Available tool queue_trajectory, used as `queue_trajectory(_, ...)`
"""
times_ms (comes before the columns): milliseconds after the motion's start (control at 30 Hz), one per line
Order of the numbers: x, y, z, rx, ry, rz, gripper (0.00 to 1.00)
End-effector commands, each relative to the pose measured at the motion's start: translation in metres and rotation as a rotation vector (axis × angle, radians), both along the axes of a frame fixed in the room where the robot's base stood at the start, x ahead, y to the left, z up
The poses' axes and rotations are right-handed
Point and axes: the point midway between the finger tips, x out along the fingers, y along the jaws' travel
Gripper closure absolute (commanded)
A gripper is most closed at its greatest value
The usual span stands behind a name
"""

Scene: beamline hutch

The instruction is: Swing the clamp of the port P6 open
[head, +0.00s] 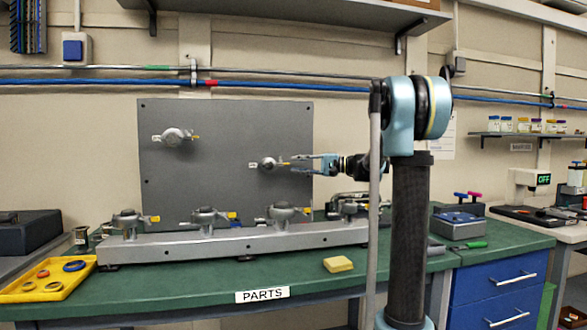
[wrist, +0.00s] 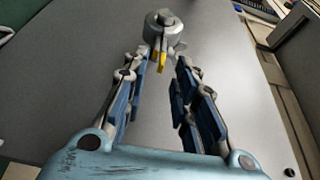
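A grey upright panel (head: 225,190) carries two round metal ports with clamps. My gripper (head: 297,164) is just right of the right-hand panel port (head: 267,163), its fingers pointing at it. In the wrist view this port (wrist: 160,32) is straight ahead, beyond the fingertips. Its yellow-tipped clamp lever (wrist: 160,61) points toward the gap between the fingers of my gripper (wrist: 164,66). The fingers are apart and nothing is gripped. The other panel port (head: 173,138) is at upper left. No port label is readable, so I cannot tell which is P6.
A grey manifold rail (head: 230,243) with several clamped ports stands on the green bench (head: 200,280). A yellow tray (head: 48,284) with rings is at left, a yellow sponge (head: 338,264) at front.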

Motion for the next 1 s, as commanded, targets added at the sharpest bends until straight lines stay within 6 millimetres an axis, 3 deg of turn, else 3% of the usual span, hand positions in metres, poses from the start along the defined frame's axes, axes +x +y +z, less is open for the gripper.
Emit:
queue_trajectory(200,0.002,0.021,0.0,0.0,0.0,0.001,0.74)
queue_trajectory(567,0.003,0.025,0.0,0.0,0.0,-0.001,0.74)
queue_trajectory(700,0.003,0.025,0.0,0.0,0.0,-0.001,1.0)
queue_trajectory(1000,0.003,0.024,0.0,-0.005,-0.001,-0.001,1.0)
